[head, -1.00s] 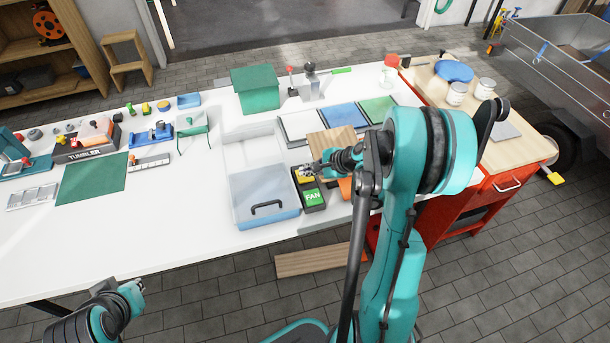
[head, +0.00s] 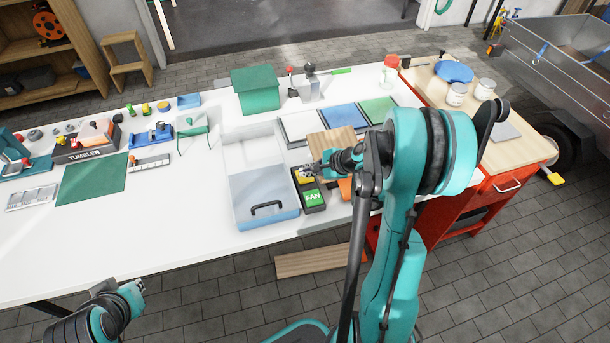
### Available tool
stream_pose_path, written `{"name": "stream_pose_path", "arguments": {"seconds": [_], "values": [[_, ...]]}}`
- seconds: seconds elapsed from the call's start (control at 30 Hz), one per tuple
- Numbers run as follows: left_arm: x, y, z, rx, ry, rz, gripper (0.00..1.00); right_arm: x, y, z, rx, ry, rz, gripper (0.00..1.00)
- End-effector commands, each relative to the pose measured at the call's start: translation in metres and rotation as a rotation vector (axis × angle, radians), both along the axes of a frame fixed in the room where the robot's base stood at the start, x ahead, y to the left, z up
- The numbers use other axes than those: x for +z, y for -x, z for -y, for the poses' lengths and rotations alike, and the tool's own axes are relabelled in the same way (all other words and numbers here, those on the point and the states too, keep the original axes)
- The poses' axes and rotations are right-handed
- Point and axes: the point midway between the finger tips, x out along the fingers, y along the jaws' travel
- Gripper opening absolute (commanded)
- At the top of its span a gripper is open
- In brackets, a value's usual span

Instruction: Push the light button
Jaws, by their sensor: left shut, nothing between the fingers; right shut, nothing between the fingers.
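A dark button box lies on the white bench, right of the blue tray. Its near end carries a green button marked FAN (head: 314,198). Its far end has a yellow button (head: 303,176), partly covered by my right gripper (head: 306,174); any label there is hidden, so I cannot tell whether it is the light button. My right gripper is shut and empty, its tips at or just above the yellow button; I cannot tell whether they touch. My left gripper (head: 140,287) is shut and empty, off the bench's front edge at lower left.
A blue tray with a black handle (head: 264,187) stands just left of the button box. A wooden board (head: 335,140) lies behind my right gripper. A green box (head: 256,89) stands at the back. The bench's front left (head: 120,230) is clear.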

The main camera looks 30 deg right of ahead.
Motion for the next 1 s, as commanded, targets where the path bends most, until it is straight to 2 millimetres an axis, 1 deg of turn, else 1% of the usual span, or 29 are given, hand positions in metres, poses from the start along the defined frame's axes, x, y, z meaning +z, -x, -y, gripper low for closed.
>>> {"name": "stream_pose_path", "arguments": {"seconds": [0.27, 0.57, 1.0], "values": [[-0.010, 0.000, 0.000, 0.000, 0.000, 0.000, 0.00, -0.010, 0.000, 0.000, 0.000, 0.000, 0.000, 0.00], [-0.009, 0.000, 0.000, 0.000, 0.000, 0.000, 0.00, -0.009, 0.000, 0.000, 0.000, 0.000, 0.000, 0.00], [-0.014, 0.000, 0.000, 0.000, 0.000, 0.000, 0.00, -0.013, 0.000, 0.000, 0.000, 0.000, 0.000, 0.00]]}}
